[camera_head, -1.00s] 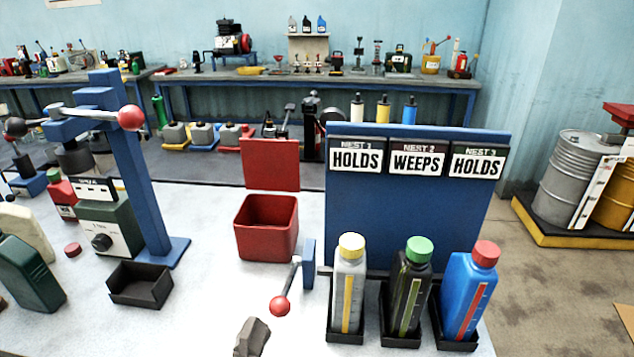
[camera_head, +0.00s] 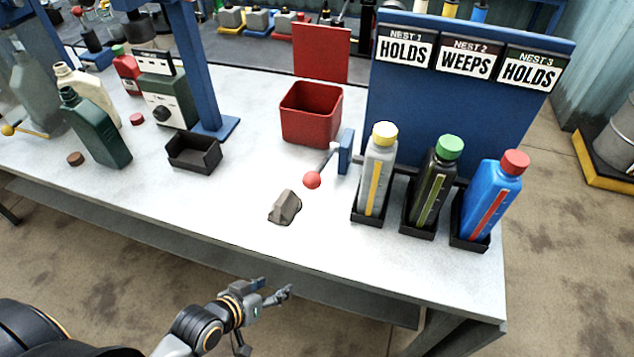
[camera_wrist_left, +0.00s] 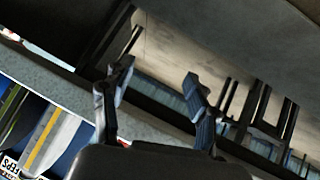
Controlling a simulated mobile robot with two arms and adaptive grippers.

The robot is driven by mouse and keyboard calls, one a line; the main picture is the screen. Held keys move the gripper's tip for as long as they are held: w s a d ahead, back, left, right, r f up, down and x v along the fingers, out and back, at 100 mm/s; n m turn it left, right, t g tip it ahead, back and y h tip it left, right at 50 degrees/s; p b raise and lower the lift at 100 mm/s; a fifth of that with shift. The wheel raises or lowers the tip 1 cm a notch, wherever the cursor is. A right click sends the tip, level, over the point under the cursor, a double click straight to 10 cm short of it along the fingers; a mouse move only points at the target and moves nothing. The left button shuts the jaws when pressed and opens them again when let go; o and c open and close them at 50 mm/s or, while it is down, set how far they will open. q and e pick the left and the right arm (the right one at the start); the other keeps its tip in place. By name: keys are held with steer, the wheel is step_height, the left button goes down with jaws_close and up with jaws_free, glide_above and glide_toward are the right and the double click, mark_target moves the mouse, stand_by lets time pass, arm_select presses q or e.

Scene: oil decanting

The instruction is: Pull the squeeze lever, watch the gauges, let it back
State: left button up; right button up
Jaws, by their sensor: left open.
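The squeeze lever (camera_head: 323,165) has a red ball knob (camera_head: 312,180) and sits on a small blue bracket (camera_head: 345,150) on the white bench. To its right stand a grey bottle with a yellow cap (camera_head: 378,180), a black bottle with a green cap (camera_head: 431,190) and a blue bottle with a red cap (camera_head: 490,200). Each has a coloured gauge strip on its front. My left gripper (camera_head: 275,289) is open and empty in front of the bench edge, apart from the lever. Its parted fingers show in the left wrist view (camera_wrist_left: 158,80). My right gripper is out of view.
A grey rag-like lump (camera_head: 285,206) lies near the lever's knob. A red open bin (camera_head: 311,115) stands behind it. A blue panel (camera_head: 440,105) reads HOLDS, WEEPS, HOLDS. A black tray (camera_head: 194,155) and several jugs stand left. The bench front between tray and lump is clear.

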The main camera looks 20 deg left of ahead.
arm_select(q)
steer(key=d+r+t+h, duration=0.2)
steer(key=d+r, duration=0.1)
steer(key=r, duration=0.9)
steer(key=n+t+h, duration=0.1)
steer(key=n+t, duration=0.3)
steer(key=t, duration=0.2)
glide_toward(306, 187)
steer(key=p+x, duration=0.3)
steer(key=x, duration=0.8)
steer(key=shift+p, duration=0.35)
steer(key=shift+w+d, duration=0.2)
steer(key=shift+w, duration=0.25)
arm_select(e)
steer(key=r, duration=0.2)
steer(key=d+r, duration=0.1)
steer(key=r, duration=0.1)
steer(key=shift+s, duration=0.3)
arm_select(q)
jaws_close()
